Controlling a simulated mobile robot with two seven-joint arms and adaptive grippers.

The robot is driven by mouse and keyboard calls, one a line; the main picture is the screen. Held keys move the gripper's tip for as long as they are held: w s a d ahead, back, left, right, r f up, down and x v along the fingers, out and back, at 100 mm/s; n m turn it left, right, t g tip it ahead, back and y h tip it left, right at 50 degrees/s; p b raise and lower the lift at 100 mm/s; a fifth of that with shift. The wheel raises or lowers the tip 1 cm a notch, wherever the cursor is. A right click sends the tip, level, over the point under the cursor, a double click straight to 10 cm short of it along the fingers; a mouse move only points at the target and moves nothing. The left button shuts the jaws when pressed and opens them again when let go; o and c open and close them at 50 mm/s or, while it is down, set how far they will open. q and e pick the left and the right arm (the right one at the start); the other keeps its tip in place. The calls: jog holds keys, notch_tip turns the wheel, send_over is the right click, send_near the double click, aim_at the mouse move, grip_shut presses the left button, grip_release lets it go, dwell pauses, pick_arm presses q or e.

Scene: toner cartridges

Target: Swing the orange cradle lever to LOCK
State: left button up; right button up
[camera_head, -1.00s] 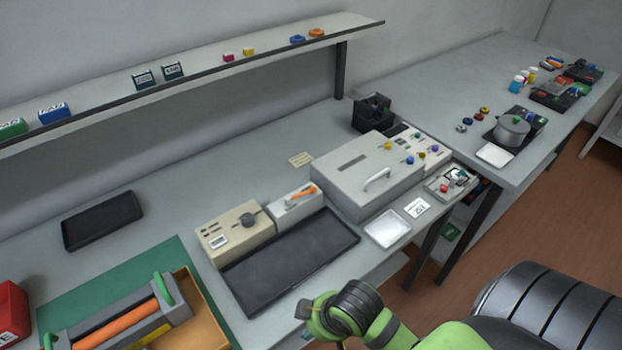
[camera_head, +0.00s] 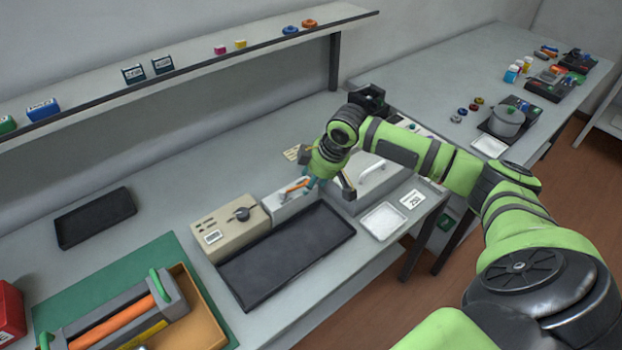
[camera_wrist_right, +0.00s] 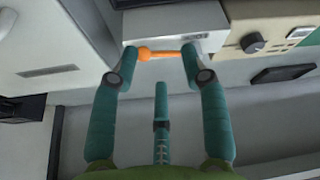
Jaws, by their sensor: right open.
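The orange cradle lever (camera_head: 296,185) sits on top of a small light-grey cradle box (camera_head: 285,209), between the beige box and the large grey machine. My right gripper (camera_head: 312,184) is just above and beside the lever, pointing down. In the right wrist view the lever (camera_wrist_right: 162,54) lies crosswise between the two teal fingertips of my right gripper (camera_wrist_right: 160,52), which are spread apart. The cradle (camera_wrist_right: 165,22) shows behind it. Whether a finger touches the lever, I cannot tell. Any LOCK marking is unreadable. My left gripper is not in view.
A beige box with a dark knob (camera_head: 232,227) stands left of the cradle. The large grey machine with a handle (camera_head: 375,175) stands right, partly behind my arm. A black tray (camera_head: 285,258) lies in front, and a white tray (camera_head: 384,222) to its right.

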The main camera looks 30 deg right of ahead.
aim_at(296, 188)
jog(key=shift+m, duration=0.3)
jog(key=shift+w+d+f+p, duration=0.3)
jog(key=shift+w+f, duration=0.3)
jog(key=shift+f, duration=0.15)
jog(key=shift+w+d+f+p, duration=0.25)
jog(key=shift+w+d+f, duration=0.05)
jog(key=shift+w+f, duration=0.35)
jog(key=shift+w+d+f+p, duration=0.3)
jog(key=shift+w+f, duration=0.25)
jog(key=shift+f, duration=0.25)
grip_shut()
